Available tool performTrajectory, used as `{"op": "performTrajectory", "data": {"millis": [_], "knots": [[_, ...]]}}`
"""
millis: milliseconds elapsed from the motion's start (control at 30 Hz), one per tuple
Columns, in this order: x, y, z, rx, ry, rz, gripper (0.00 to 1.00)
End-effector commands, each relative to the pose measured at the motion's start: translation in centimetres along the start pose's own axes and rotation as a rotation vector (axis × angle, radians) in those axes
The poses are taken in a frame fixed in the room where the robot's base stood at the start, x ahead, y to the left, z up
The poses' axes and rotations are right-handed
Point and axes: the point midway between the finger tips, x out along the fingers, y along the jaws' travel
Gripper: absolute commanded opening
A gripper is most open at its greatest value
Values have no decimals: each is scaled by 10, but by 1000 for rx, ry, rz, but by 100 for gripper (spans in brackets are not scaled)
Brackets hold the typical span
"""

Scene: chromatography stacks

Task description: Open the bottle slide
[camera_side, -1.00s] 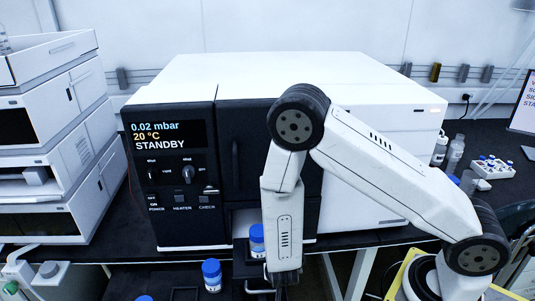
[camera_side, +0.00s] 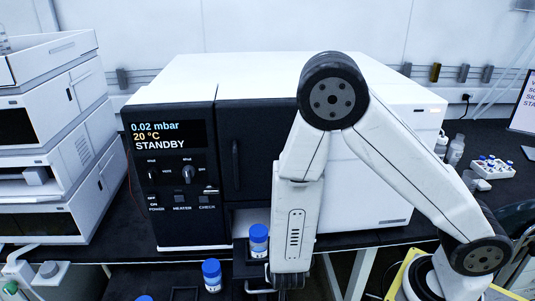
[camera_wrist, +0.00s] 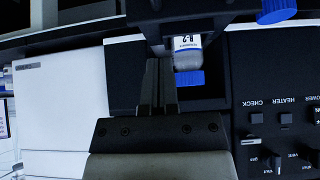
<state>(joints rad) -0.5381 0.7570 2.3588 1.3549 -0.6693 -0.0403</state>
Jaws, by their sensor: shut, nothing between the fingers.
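The bottle slide (camera_side: 246,268) is a black tray sticking out of the lower opening of the black-fronted instrument. A white bottle with a blue cap (camera_side: 259,232) stands upright on it. In the wrist view the same bottle (camera_wrist: 187,43), labelled B-2, shows upside down beside my fingers. My gripper (camera_side: 286,284) points down at the slide's front right, with its fingers shut and empty. The shut fingers show in the wrist view (camera_wrist: 158,75), close to the slide's dark front. I cannot tell whether they touch it; the arm hides the slide's right side.
The instrument panel (camera_side: 168,135) reads STANDBY, with a closed black door (camera_side: 256,150) above the slide. Another blue-capped bottle (camera_side: 212,275) stands in front, left of the slide. A white instrument stack (camera_side: 45,140) stands at left. A vial tray (camera_side: 490,167) is far right.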

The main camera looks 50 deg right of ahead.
Motion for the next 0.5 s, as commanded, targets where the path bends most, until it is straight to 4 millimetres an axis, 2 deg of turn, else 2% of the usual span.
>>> {"op": "performTrajectory", "data": {"millis": [200,500], "knots": [[-20,-1,0,1,0,-2,0],[-28,0,0,0,-1,0,0]]}}
